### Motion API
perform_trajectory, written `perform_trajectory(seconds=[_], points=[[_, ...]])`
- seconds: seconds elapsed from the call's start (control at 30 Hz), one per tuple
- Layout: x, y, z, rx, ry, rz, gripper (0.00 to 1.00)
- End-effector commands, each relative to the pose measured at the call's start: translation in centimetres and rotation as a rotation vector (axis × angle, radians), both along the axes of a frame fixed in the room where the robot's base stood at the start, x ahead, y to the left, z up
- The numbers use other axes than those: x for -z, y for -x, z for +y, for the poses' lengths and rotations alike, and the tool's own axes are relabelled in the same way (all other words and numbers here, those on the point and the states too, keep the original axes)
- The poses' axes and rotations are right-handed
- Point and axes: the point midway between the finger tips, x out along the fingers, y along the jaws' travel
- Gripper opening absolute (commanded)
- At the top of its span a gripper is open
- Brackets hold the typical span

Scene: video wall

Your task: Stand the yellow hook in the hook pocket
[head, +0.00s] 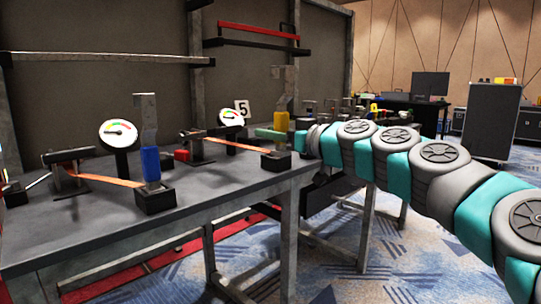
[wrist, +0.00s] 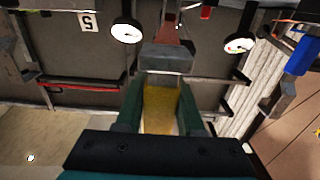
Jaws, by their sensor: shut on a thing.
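The yellow hook (head: 281,120) has a yellow grip and a grey metal upper part. My gripper (head: 272,133) is shut on its yellow grip and holds it about upright over the right part of the table. In the wrist view the yellow grip (wrist: 160,108) lies between my green fingers (wrist: 160,92), with a grey block-like part beyond them. A black block (head: 275,161), which looks like the hook pocket, sits below the hook at the table's right end. The hook's lower end is hidden by my gripper, so I cannot tell whether it is inside the pocket.
A blue hook (head: 151,163) stands in a black block (head: 155,199) at the left. Red and grey rails cross the back panel.

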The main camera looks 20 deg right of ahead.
Motion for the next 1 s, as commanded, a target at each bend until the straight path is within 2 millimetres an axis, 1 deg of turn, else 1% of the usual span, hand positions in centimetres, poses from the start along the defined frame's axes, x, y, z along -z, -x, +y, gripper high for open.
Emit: perform_trajectory(seconds=[0.03,0.2,0.6,0.8,1.0], points=[[0.1,-0.9,-0.4,0.002,0.000,0.000,0.00],[0.5,-4.1,-1.6,0.001,0.001,0.002,0.00],[1.1,-10.2,-4.1,0.001,0.002,0.002,0.00],[1.3,-12.4,-5.1,0.003,0.001,0.002,0.00],[1.3,-13.1,-5.3,-0.001,0.000,0.001,0.00]])
